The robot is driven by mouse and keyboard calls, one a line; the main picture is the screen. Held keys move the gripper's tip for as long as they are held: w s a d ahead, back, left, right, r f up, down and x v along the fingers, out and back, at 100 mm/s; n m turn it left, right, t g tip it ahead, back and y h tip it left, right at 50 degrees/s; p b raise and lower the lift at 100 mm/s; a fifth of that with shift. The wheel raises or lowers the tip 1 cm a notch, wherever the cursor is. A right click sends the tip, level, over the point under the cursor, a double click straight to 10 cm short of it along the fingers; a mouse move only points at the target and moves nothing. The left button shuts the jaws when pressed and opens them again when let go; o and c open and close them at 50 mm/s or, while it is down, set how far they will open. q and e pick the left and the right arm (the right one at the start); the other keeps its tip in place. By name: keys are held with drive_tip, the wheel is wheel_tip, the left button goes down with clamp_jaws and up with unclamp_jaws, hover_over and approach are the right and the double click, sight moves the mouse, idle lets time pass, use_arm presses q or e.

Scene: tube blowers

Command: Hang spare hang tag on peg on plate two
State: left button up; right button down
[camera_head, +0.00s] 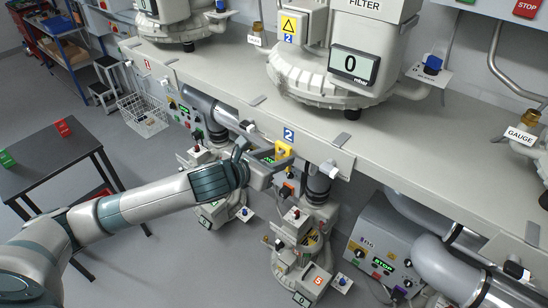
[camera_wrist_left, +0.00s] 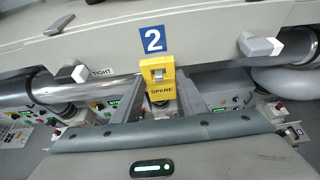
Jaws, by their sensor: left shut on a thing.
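The yellow spare hang tag (camera_head: 284,149) is upright at the front edge of the long bench, just below the blue plate two (camera_head: 288,134). In the left wrist view, the tag (camera_wrist_left: 161,82) reads SPARE and has an opening near its top, with plate two (camera_wrist_left: 152,40) right above it. My left gripper (camera_head: 277,163) is shut on the lower part of the tag; its fingers (camera_wrist_left: 162,103) reach up to it in the left wrist view. I cannot make out the peg, or whether it passes through the tag's opening. My right gripper is not in view.
White-handled clamps sit left (camera_wrist_left: 75,73) and right (camera_wrist_left: 258,46) of the tag on the tube line. A dark table (camera_head: 55,163) at the left carries a red tag (camera_head: 63,128) and a green tag (camera_head: 7,159). Blower units (camera_head: 300,250) stand below the bench.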

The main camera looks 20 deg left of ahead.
use_arm(q)
drive_tip(key=shift+w+f, duration=0.15)
drive_tip(key=shift+f, duration=0.05)
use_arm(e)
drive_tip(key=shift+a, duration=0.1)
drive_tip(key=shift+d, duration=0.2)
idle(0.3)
use_arm(q)
drive_tip(key=o, duration=1.1)
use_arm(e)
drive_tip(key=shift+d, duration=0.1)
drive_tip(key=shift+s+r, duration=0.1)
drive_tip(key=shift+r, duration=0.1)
